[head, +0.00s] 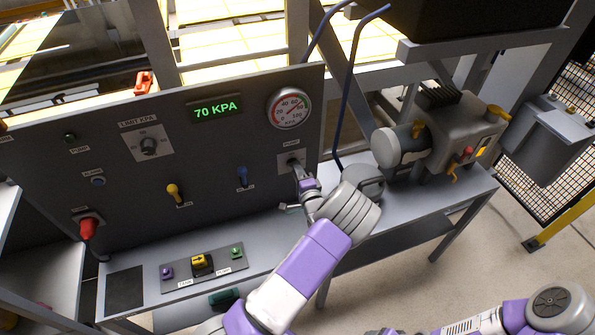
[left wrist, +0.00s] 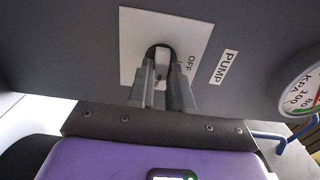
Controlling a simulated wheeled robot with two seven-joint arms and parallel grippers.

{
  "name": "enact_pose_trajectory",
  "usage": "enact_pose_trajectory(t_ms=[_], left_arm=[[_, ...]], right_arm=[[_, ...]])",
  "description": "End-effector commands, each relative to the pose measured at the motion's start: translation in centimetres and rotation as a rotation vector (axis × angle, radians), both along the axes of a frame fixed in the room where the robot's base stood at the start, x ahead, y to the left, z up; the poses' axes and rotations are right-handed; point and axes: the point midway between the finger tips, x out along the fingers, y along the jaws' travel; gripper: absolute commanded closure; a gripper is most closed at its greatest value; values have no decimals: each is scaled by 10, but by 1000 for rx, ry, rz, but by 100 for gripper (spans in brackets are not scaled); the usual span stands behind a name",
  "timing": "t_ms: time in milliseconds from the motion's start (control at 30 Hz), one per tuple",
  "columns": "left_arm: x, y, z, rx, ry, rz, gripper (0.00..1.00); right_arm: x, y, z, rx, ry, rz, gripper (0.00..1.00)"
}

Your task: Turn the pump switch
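The pump switch sits on a white plate (head: 291,161) at the right end of the dark control panel, under the PUMP label. In the left wrist view its dark knob (left wrist: 160,48) stands in front of the white plate (left wrist: 205,32), with OFF beside it and ON partly hidden between the fingers. My left gripper (head: 298,170) reaches it from below right. In the left wrist view the fingers of my left gripper (left wrist: 161,75) are close together, one on each side of the knob, and look closed on it. My right gripper is out of view.
The gauge (head: 289,108) and green 70 KPA display (head: 214,109) are above. A blue lever (head: 242,176), yellow lever (head: 175,194) and red knob (head: 88,228) are to the left.

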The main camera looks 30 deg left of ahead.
Motion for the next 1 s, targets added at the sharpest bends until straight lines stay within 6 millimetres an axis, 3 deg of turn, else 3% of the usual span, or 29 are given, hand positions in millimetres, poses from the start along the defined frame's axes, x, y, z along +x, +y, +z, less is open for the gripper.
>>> enact_pose_trajectory(t_ms=[33,133,467,833,1000], left_arm=[[0,0,0,0,0,0,72],[0,0,0,-1,-1,0,57],[-2,-3,0,-1,0,-1,57],[-38,-46,-1,-1,0,-2,57],[-48,-57,0,-1,-2,0,57]], right_arm=[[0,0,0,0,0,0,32],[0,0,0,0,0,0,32],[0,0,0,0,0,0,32],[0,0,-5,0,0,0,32],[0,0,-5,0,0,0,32]])
